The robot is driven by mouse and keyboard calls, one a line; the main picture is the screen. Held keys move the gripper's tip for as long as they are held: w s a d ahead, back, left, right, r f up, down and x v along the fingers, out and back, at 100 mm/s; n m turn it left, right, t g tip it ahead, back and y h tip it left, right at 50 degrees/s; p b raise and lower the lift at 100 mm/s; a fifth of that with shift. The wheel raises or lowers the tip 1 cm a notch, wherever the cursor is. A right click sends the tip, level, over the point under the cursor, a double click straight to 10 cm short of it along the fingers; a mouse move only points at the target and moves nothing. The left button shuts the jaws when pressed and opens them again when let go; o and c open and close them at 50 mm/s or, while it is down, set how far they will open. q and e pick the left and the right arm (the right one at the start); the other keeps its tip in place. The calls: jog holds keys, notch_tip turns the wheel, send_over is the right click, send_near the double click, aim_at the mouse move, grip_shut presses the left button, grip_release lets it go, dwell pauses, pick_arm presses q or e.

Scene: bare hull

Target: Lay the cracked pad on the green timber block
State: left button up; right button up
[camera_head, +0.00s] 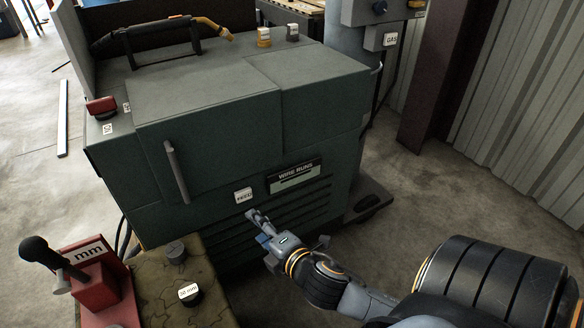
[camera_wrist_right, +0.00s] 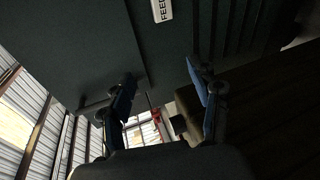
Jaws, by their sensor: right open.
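I cannot surely pick out the cracked pad or the green timber block. An olive surface with a cracked pattern (camera_head: 150,284) lies at the lower left of the head view, and I cannot tell if it is the pad or a stand top. My right gripper (camera_head: 256,226) is in front of the dark green machine's slatted face, right of that surface. In the right wrist view its two fingers (camera_wrist_right: 163,90) stand apart with nothing between them. My left gripper is out of view.
The dark green machine (camera_head: 215,105) fills the middle. A red lever unit (camera_head: 98,290), a dark knob (camera_head: 176,252) and a labelled dark piece (camera_head: 188,294) stand at the lower left. A grey cylinder (camera_head: 352,62) stands behind right. Floor (camera_head: 440,190) is clear at right.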

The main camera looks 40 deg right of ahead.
jog(key=s+a+f+m+g, duration=0.3)
jog(key=s+f+m+g, duration=0.1)
jog(key=s+m, duration=0.4)
jog(key=s+a+f+m+g+y, duration=0.1)
jog(key=s+a+f+m+g, duration=0.2)
jog(key=s, duration=0.7)
notch_tip(320, 180, down, 2)
jog(key=m+g, duration=0.4)
jog(key=m, duration=0.1)
jog(key=shift+f, duration=0.25)
